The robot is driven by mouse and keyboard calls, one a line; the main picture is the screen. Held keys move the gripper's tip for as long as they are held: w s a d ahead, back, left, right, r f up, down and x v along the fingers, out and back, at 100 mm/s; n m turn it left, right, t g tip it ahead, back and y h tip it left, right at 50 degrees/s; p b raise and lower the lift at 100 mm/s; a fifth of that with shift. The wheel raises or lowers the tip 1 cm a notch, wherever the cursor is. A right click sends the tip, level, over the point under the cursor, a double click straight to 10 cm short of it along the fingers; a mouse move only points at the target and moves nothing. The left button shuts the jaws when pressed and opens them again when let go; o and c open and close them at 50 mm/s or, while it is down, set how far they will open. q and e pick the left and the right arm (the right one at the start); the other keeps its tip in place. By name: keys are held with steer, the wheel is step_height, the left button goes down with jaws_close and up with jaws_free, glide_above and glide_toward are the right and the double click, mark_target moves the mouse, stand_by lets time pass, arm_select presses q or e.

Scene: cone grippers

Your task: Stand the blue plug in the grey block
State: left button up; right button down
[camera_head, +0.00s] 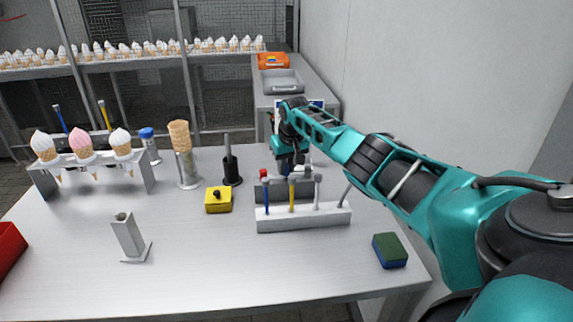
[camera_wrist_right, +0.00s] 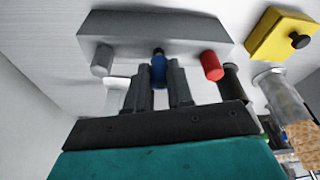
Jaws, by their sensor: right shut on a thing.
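The blue plug (camera_wrist_right: 158,70) is between the fingers of my right gripper (camera_wrist_right: 159,82), which is shut on it, in the right wrist view. A red plug (camera_wrist_right: 211,65) and a grey plug (camera_wrist_right: 101,61) stand at the block, one on either side of the blue one. I cannot tell whether the blue plug's lower end is in the block. My left gripper is not in view.
A yellow block with a black knob (camera_head: 218,203) stands left of the grey block. A dark post (camera_head: 231,165) and a cone holder (camera_head: 187,172) are behind it. A green and blue sponge (camera_head: 390,251) lies to the right. The table's front middle is clear.

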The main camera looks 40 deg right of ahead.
steer(key=shift+f+b, duration=0.35)
steer(key=shift+f, duration=0.35)
steer(key=c, duration=0.9)
jaws_free()
steer(key=shift+r, duration=0.25)
steer(key=p+v, duration=0.1)
steer(key=v, duration=1.1)
steer(key=shift+s+a+r+p, duration=0.1)
steer(key=shift+r+p, duration=0.1)
steer(key=shift+p, duration=0.15)
steer(key=shift+a+f, duration=0.1)
